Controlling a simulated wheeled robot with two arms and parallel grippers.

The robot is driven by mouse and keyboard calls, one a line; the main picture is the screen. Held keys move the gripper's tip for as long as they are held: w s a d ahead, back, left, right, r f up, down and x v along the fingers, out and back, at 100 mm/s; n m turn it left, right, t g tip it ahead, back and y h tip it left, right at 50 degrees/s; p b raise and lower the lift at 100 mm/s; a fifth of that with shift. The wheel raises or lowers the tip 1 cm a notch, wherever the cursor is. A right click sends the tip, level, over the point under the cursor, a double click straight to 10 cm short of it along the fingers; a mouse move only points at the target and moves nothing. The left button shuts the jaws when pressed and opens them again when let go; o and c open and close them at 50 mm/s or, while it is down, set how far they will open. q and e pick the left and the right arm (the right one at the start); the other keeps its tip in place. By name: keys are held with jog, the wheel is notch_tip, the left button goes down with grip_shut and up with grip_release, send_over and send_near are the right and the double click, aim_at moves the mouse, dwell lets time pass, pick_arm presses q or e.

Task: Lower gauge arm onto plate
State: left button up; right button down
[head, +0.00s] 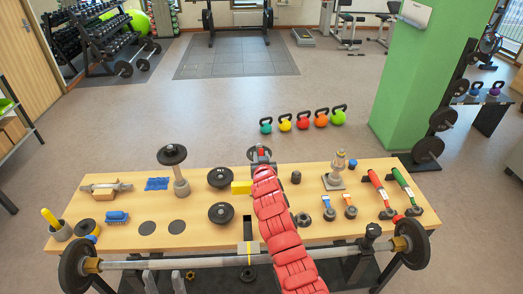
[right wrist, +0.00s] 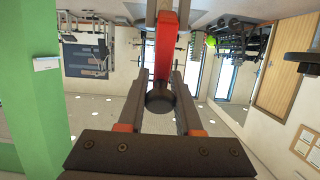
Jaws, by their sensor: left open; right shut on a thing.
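A red bar (right wrist: 164,55) with a dark round end (right wrist: 160,102) shows in the right wrist view; I take it for the gauge arm. My right gripper (right wrist: 160,84) is shut on it, one finger on each side. In the head view my red-covered right arm reaches forward over the table, and the right gripper (head: 261,153) shows only small at its far end. Two dark round plates, a rear one (head: 220,177) and a front one (head: 221,213), lie left of the arm; I cannot tell which belongs to the gauge. My left gripper (head: 164,276) is open at the bottom edge, its grey fingers apart.
The wooden table (head: 320,231) carries a yellow block (head: 241,187), a grey post with a dark disc (head: 173,158), a blue brush (head: 116,217) and red and green-handled tools (head: 380,190). A loaded barbell (head: 213,263) runs along the near edge. Kettlebells (head: 303,121) stand behind.

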jog(key=shift+w+r+g, duration=0.15)
jog(key=shift+w+g, duration=0.1)
jog(key=shift+g, duration=0.15)
jog(key=shift+w+f+g+b, duration=0.4)
jog(key=shift+g+b, duration=0.15)
jog(key=shift+g, duration=0.2)
jog(key=shift+w+f+g+b, duration=0.25)
jog(key=shift+w+g+b, duration=0.1)
jog(key=shift+g+b, duration=0.3)
